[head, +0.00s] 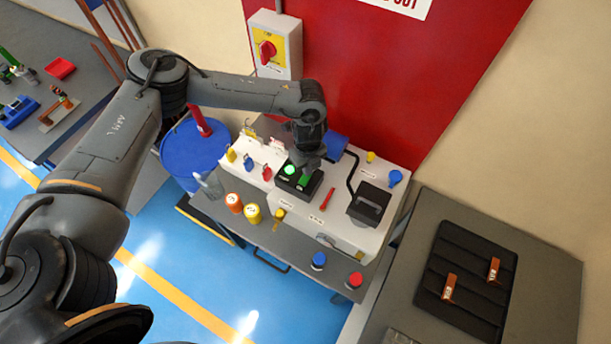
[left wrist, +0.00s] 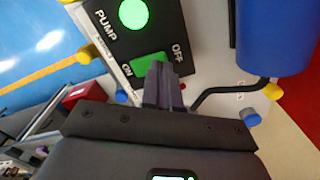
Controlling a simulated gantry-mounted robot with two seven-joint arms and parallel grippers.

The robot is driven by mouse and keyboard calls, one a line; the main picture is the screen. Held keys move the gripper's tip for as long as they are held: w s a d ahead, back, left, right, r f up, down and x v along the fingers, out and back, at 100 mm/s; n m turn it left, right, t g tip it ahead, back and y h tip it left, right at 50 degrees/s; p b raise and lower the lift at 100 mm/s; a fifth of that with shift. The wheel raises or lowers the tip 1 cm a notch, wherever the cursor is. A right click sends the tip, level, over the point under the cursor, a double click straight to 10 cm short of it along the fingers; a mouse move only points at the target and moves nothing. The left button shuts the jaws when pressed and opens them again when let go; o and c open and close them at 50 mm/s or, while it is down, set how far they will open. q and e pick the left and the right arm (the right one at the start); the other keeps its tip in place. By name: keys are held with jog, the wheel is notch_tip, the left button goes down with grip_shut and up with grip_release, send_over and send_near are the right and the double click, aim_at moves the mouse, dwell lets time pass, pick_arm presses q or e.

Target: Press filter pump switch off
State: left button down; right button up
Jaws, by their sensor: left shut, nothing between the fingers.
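The filter pump switch is a black box (head: 287,187) on the white bench top, with a lit green lamp (left wrist: 133,13) and a green rocker (left wrist: 141,69). The box is marked PUMP, ON and OFF in the left wrist view. The lamp also shows in the head view (head: 290,169). My left gripper (head: 306,166) is shut and empty, pointing down over the box. In the left wrist view its fingertips (left wrist: 160,72) overlap the OFF side of the rocker and hide part of it. I cannot tell whether they touch it. My right gripper is not in view.
A black-handled device (head: 370,205) stands right of the switch. Small padlocks and orange and yellow cylinders (head: 234,202) sit to its left. Blue and red knobs (head: 319,260) line the front edge. A yellow isolator (head: 275,45) with a red knob hangs behind; a blue drum (head: 190,155) stands left.

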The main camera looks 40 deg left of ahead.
pick_arm(q)
jog(key=shift+f+b, duration=0.35)
jog(key=shift+f, duration=0.35)
jog(key=shift+r, duration=0.15)
notch_tip(320, 180, up, 4)
jog(key=p, duration=0.4)
jog(key=shift+r, duration=0.1)
jog(key=shift+r+p, duration=1.35)
jog(key=shift+p, duration=0.1)
